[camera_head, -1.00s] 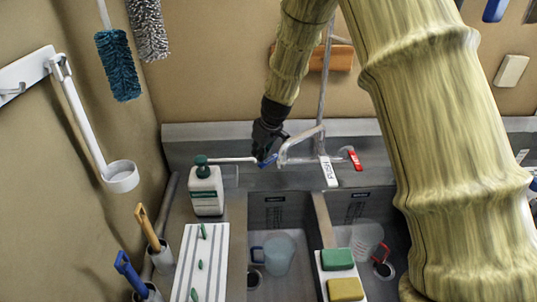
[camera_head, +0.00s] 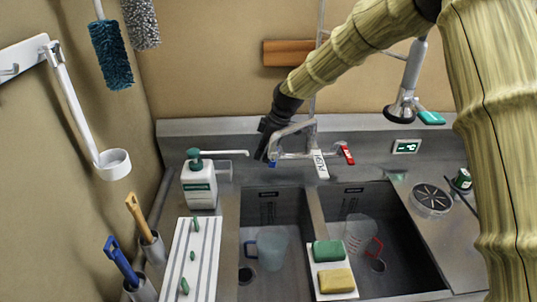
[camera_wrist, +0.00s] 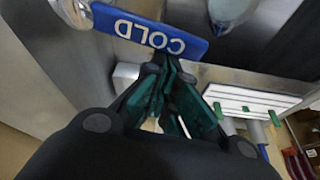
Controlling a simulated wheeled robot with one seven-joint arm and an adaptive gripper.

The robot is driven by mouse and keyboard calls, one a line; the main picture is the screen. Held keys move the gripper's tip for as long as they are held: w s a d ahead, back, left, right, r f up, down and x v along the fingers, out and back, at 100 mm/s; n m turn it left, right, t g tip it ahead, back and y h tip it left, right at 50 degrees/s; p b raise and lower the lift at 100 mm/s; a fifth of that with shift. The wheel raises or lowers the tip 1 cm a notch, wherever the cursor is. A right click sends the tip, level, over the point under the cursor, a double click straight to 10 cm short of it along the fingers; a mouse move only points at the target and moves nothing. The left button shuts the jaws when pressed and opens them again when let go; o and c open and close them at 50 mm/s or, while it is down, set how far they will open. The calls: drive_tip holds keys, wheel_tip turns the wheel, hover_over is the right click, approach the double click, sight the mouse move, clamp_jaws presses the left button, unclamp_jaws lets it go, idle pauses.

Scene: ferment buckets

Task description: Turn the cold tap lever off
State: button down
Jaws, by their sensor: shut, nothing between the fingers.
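The cold tap lever has a blue COLD label (camera_wrist: 150,32) that fills the top of the wrist view. In the head view only a small blue part of the lever (camera_head: 272,164) shows, at the left of the tap, partly hidden by my gripper (camera_head: 264,155). In the wrist view my gripper (camera_wrist: 163,68) is shut and empty, with its green-padded fingertips right at the label's lower edge. I cannot tell whether they touch it. The red hot lever (camera_head: 347,154) is on the tap's right side. The tap's white-labelled spout (camera_head: 320,164) points over the sink divider.
A soap bottle (camera_head: 199,184) stands left of the tap, its long nozzle reaching toward it. Two sink basins below hold clear jugs (camera_head: 272,247). Green and yellow sponges (camera_head: 337,281) lie on the divider. A striped white board (camera_head: 192,258) lies left.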

drive_tip(key=shift+s+d+n, duration=0.15)
drive_tip(key=shift+d+n, duration=0.1)
drive_tip(key=shift+n, duration=0.15)
idle(0.5)
